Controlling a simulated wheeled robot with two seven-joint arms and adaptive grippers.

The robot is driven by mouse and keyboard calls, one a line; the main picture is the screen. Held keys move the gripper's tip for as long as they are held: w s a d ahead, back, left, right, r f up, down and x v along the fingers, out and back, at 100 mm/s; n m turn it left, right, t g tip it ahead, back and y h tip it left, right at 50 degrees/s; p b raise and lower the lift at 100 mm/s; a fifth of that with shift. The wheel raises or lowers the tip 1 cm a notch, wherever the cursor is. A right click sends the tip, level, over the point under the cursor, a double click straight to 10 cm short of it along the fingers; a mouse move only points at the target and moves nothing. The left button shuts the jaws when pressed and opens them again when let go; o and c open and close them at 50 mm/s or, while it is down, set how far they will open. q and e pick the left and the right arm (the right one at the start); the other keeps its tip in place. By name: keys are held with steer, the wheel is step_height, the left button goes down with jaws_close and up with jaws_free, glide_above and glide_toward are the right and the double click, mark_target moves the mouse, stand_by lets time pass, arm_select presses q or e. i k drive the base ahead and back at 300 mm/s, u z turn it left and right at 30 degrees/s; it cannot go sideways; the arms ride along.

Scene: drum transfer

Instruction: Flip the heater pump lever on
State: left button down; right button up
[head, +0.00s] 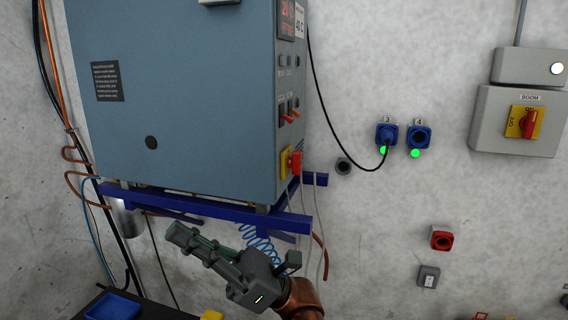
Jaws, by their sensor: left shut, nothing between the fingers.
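The heater is a large blue-grey cabinet (175,95) on the wall at the upper left in the head view. Its narrow right side is a control panel with a lit red display (287,18) at the top. Two small red-tipped levers, a left lever (287,116) and a right lever (296,112), sit side by side midway down. Their labels are too small to read, so I cannot tell which is the pump's. A red rotary switch (295,162) on a yellow plate is below. My left gripper (172,234) is shut and empty below the cabinet, pointing left, apart from the levers. My right gripper is out of view.
A blue support frame (299,223) under the cabinet lies between my left gripper and the panel. Blue sockets (419,137) and a grey BOOM switch box (488,120) are on the wall at right. A black cable hangs beside the panel. A blue tray (112,306) is at bottom left.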

mark_target(290, 120)
steer(key=u, duration=0.55)
steer(key=k, duration=0.65)
steer(key=z, duration=0.1)
steer(key=i, duration=1.2)
steer(key=z, duration=1.15)
steer(key=i, duration=0.55)
steer(key=z, duration=0.25)
